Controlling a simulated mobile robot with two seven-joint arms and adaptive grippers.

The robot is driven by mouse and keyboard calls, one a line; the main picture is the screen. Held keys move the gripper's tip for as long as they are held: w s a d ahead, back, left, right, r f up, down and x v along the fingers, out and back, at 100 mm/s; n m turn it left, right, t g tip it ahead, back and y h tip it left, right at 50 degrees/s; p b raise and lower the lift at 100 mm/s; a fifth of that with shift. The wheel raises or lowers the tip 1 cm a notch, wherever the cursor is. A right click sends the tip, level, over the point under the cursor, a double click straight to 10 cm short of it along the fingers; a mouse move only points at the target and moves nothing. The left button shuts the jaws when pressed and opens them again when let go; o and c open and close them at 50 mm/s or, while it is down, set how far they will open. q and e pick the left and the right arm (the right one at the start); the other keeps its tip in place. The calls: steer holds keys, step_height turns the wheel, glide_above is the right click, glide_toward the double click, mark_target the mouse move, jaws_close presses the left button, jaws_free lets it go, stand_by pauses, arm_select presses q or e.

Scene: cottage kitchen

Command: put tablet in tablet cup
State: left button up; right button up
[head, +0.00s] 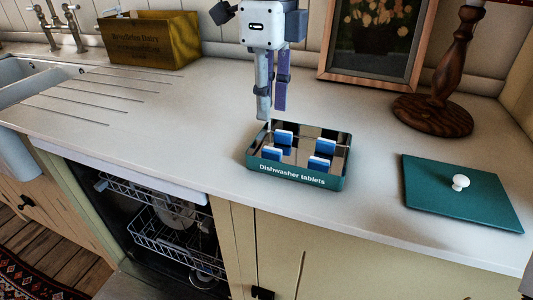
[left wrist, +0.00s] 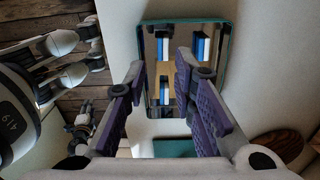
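Several blue-and-white dishwasher tablets (head: 284,137) stand in a green open box (head: 300,180) lettered "Dishwasher tablets" on the counter. Some also show in the left wrist view (left wrist: 200,47), inside the green-rimmed box (left wrist: 228,60). My left gripper (head: 273,112) points down over the back left part of the box, its fingertips close to the rear rim. Its fingers (left wrist: 160,66) are apart with nothing held between them. I cannot make out a tablet cup.
The dishwasher's wire racks (head: 170,240) with dishes show below the counter. A green lid (head: 450,205) with a white knob lies right of the box. A wooden candlestick (head: 440,110), a picture frame (head: 370,75) and a wooden crate (head: 150,42) stand behind. The counter left of the box is clear.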

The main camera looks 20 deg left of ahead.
mark_target(269, 149)
arm_select(q)
steer(key=f, duration=0.9)
steer(key=shift+w+f, duration=0.1)
steer(key=shift+w, duration=0.1)
jaws_close()
